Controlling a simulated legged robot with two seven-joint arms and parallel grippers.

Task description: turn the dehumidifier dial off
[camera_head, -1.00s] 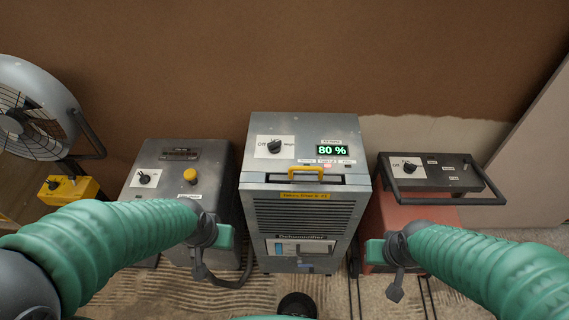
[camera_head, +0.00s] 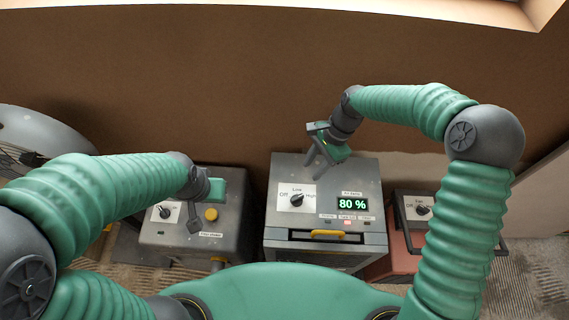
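The dehumidifier (camera_head: 360,178) is the grey metal box in the middle, with a lit green "80 %" display (camera_head: 352,204). Its black dial (camera_head: 297,200) sits on a white plate marked Off at left, Low at top and High at right. The dial's exact pointing is too small to tell. My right gripper (camera_head: 315,169) hangs over the back part of the dehumidifier's top, above and slightly right of the dial in the picture, apart from it. Its two grey fingers point down with a gap, empty. My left gripper (camera_head: 194,222) is over the grey machine at left; its fingers are mostly hidden.
The grey machine (camera_head: 228,238) at left has its own dial (camera_head: 164,212) and a yellow knob (camera_head: 211,214). A red machine (camera_head: 385,266) at right has a dial (camera_head: 422,210) and a dark handle frame. A fan (camera_head: 40,130) stands far left.

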